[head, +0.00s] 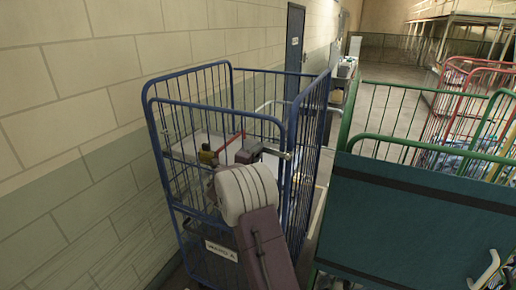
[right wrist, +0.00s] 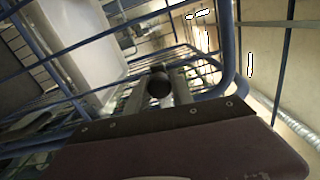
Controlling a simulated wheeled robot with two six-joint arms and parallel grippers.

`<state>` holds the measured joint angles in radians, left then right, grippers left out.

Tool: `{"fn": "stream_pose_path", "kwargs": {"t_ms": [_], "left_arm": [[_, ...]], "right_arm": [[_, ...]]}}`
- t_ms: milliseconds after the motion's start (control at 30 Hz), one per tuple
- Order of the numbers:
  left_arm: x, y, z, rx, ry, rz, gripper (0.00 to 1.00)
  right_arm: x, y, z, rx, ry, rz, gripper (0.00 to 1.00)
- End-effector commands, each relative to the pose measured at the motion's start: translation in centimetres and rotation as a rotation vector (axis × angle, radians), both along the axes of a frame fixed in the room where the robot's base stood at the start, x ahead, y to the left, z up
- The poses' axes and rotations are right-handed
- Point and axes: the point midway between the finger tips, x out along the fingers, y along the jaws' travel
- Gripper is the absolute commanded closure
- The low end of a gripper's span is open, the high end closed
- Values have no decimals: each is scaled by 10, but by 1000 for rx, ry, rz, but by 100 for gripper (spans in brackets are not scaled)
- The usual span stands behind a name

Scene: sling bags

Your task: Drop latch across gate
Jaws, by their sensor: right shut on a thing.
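A blue wire cage trolley (head: 215,75) stands by the wall, with its gate side at the right. A pale metal bar (head: 277,153), which looks like the latch, sits at the cage's front right corner post. In the right wrist view a dark round knob (right wrist: 160,84) sits between the grey fingers of my right gripper (right wrist: 158,92), which is shut on it. Blue bars (right wrist: 225,70) pass close beyond the fingers. In the head view my right arm partly hides the front of the cage. I cannot tell the latch's exact angle. My left gripper is not in view.
A green cage trolley (head: 345,125) with a dark teal panel (head: 415,225) stands close on the right. Red cages (head: 455,90) stand behind it. The brick wall (head: 70,80) is close on the left. A narrow floor gap lies between the blue and green trolleys.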

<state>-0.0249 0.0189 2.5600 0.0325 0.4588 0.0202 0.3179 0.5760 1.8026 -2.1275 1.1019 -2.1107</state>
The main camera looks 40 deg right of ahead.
Motion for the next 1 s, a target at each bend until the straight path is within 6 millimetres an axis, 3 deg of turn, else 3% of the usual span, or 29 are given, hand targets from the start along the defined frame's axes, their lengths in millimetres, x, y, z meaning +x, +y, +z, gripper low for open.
{"fn": "stream_pose_path", "kwargs": {"t_ms": [800,833,867,900,1000], "left_arm": [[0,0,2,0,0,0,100],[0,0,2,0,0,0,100],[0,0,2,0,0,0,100],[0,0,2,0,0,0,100],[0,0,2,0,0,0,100]], "right_arm": [[0,0,-11,-40,98,-1,100],[0,0,-11,-40,98,-1,64],[0,0,-11,-40,98,-1,56],[0,0,-11,-40,97,-1,51],[0,0,-11,-40,96,-1,51]]}}
